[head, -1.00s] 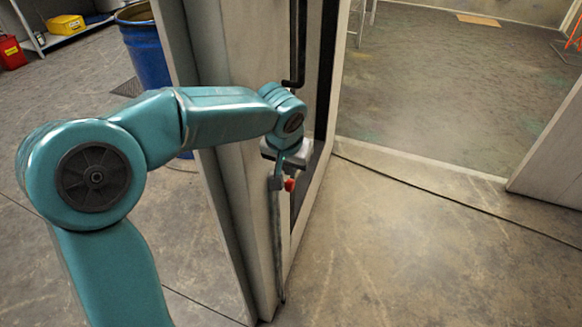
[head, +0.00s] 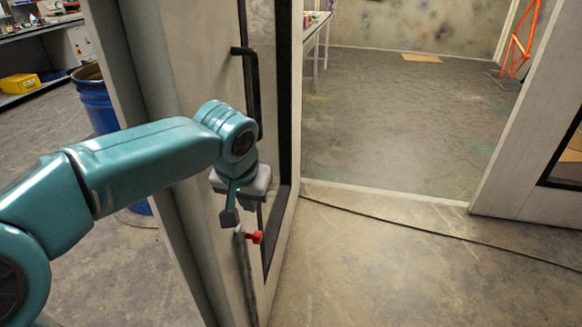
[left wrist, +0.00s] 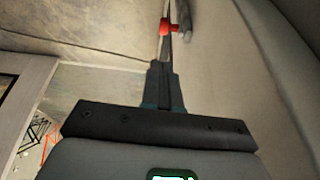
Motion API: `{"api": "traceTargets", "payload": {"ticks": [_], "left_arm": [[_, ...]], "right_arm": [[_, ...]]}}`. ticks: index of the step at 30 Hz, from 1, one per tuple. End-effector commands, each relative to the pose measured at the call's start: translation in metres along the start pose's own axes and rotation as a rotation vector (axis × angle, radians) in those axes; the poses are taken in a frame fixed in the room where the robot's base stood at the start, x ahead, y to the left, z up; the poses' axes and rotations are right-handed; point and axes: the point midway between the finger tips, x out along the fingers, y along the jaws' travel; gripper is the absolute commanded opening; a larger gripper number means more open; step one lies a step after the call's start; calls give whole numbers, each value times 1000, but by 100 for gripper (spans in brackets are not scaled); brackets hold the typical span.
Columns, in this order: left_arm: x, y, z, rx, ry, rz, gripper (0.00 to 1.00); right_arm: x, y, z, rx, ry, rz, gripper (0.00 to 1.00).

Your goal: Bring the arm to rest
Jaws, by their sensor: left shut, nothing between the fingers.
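My left arm comes in from the left in the head view, and my left gripper (head: 231,214) hangs in front of the open door (head: 190,60). Its fingers are shut with nothing between them. The fingertips are just above and left of a small red knob (head: 254,237) on a grey rod (head: 245,275) along the door's lower part. In the left wrist view the shut fingers (left wrist: 163,85) point toward the red knob (left wrist: 166,27), with a visible gap. The black door handle (head: 254,95) is above the gripper. My right gripper is not in view.
A blue barrel (head: 97,100) stands behind the door at left, near a shelf with a yellow bin (head: 20,84). A dark cable (head: 400,228) crosses the floor by the doorway. An orange frame (head: 520,45) stands inside.

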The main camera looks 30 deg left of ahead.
Motion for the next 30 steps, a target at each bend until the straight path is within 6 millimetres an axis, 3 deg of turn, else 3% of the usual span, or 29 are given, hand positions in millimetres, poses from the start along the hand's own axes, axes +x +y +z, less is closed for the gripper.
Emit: {"api": "traceTargets", "payload": {"ticks": [6, 8, 11, 14, 15, 19, 21, 24, 27, 30], "left_arm": [[9, 6, 2, 13, -12, 10, 0], [25, 17, 5, 36, -31, 32, 0], [74, 49, 21, 95, -87, 107, 0], [137, 89, 60, 140, -163, 214, 0], [160, 103, 81, 146, -193, 258, 0], [219, 139, 164, 121, -282, 373, 0], [238, 148, 211, 88, -321, 406, 0], [250, 153, 268, 43, -359, 419, 0], [254, 151, 305, 15, -379, 410, 0], [255, 149, 322, 3, -385, 400, 0]], "right_arm": [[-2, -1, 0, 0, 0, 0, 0], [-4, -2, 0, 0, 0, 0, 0], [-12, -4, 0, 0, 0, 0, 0], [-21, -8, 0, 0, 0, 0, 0], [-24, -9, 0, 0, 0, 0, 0], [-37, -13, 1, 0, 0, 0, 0], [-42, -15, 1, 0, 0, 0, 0], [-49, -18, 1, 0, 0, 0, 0], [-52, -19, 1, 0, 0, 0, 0], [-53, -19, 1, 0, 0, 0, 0]]}}
